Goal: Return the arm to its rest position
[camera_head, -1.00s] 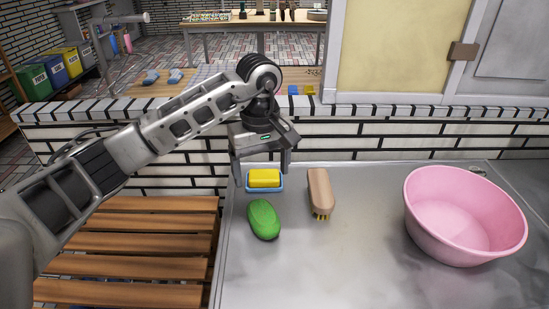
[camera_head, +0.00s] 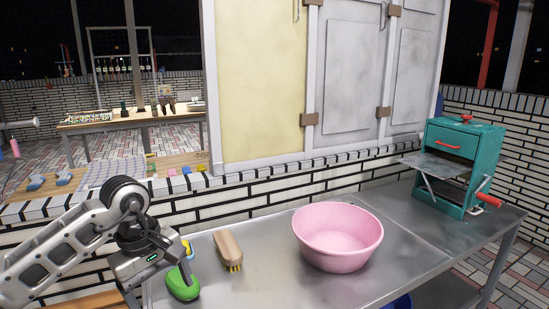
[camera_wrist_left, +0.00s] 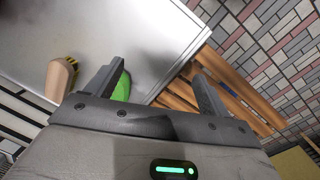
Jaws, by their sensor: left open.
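My left arm comes in at the lower left of the head view. Its gripper (camera_head: 158,288) is open, above the left edge of the metal table (camera_head: 270,275). In the wrist view the fingers (camera_wrist_left: 152,88) are spread with nothing between them; wooden slats (camera_wrist_left: 188,92) and the table edge show beyond. A green oval object (camera_head: 183,284) lies beside the gripper in the head view and is partly hidden behind one finger in the wrist view (camera_wrist_left: 123,88). A yellow sponge (camera_head: 186,247) is mostly hidden behind the gripper. My right gripper is not in view.
A wooden brush (camera_head: 227,247) and a pink basin (camera_head: 338,240) stand on the table right of the gripper. A teal machine (camera_head: 462,150) is at its far right end. A brick ledge (camera_head: 260,207) runs behind. The table's front middle is clear.

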